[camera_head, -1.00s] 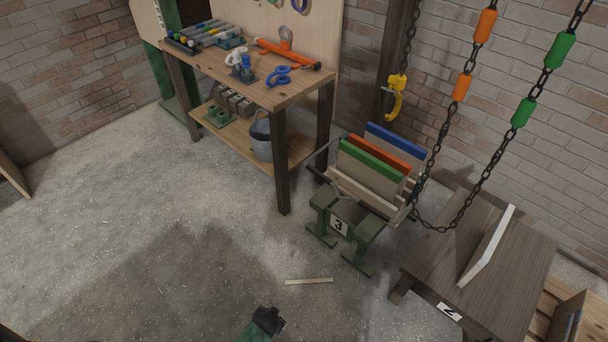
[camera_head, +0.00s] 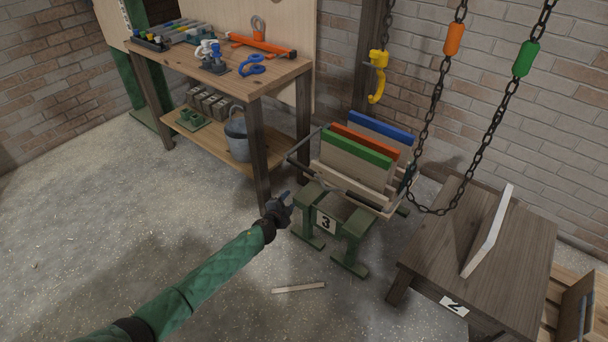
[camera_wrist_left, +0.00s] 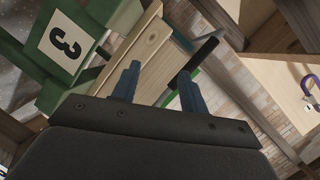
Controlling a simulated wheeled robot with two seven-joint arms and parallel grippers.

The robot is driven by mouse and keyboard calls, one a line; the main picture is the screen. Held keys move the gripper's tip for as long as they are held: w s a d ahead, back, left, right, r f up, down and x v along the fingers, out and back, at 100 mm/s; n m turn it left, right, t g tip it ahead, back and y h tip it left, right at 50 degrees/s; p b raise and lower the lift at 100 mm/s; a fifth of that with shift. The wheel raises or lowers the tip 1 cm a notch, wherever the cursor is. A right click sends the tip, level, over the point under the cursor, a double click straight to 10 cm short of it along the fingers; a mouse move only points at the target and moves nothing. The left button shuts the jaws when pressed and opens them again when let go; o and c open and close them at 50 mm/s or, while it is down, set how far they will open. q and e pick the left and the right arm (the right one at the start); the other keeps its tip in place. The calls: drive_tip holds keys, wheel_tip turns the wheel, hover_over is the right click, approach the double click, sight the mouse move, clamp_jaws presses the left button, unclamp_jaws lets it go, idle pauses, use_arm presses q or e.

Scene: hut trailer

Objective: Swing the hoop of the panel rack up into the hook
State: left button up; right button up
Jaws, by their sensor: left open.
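The panel rack (camera_head: 347,182) is a wooden holder on a green stand marked 3, with blue, orange and green-topped panels upright in it. Its thin grey metal hoop (camera_head: 298,147) is down, running around the left and front of the rack. A dark grip (camera_wrist_left: 203,54) on a bar shows beyond the fingers in the left wrist view. The yellow hook (camera_head: 377,80) hangs on the dark post above and behind the rack. My left gripper (camera_head: 289,200) is open and empty, in front of and left of the rack; its blue fingers show in the left wrist view (camera_wrist_left: 158,88). My right gripper is not shown.
A workbench (camera_head: 250,84) with tools stands left of the rack. Chains (camera_head: 440,100) with orange and green sleeves hang to the right. A dark wooden table (camera_head: 435,245) with a leaning white-edged board stands at right. A wooden strip (camera_head: 299,288) lies on the floor. Left floor is clear.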

sight(301, 167)
use_arm(q)
drive_tip(key=w+d+r+m+h+b, duration=0.1)
drive_tip(key=w+m+b, duration=0.1)
drive_tip(key=w+b, duration=0.1)
drive_tip(key=w+d+r+m+g+h+b, duration=0.1)
drive_tip(key=w+d+r+m+b, duration=0.1)
drive_tip(key=w, duration=0.4)
drive_tip(key=w+d+r+m+h+b, duration=0.1)
drive_tip(key=w+m+b, duration=0.3)
drive_tip(key=w, duration=0.1)
drive_tip(key=shift+w+d+r+h+b, duration=0.2)
drive_tip(key=shift+w+r+h+b, duration=0.1)
drive_tip(key=shift+h, duration=0.1)
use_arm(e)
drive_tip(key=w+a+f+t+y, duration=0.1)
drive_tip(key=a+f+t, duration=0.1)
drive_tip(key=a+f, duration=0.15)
use_arm(q)
drive_tip(key=shift+b+x, duration=0.5)
drive_tip(key=shift+x, duration=0.55)
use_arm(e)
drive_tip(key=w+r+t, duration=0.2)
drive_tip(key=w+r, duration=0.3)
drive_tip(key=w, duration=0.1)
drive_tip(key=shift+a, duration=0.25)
use_arm(q)
drive_tip(key=shift+r, duration=0.1)
drive_tip(key=shift+c, duration=0.4)
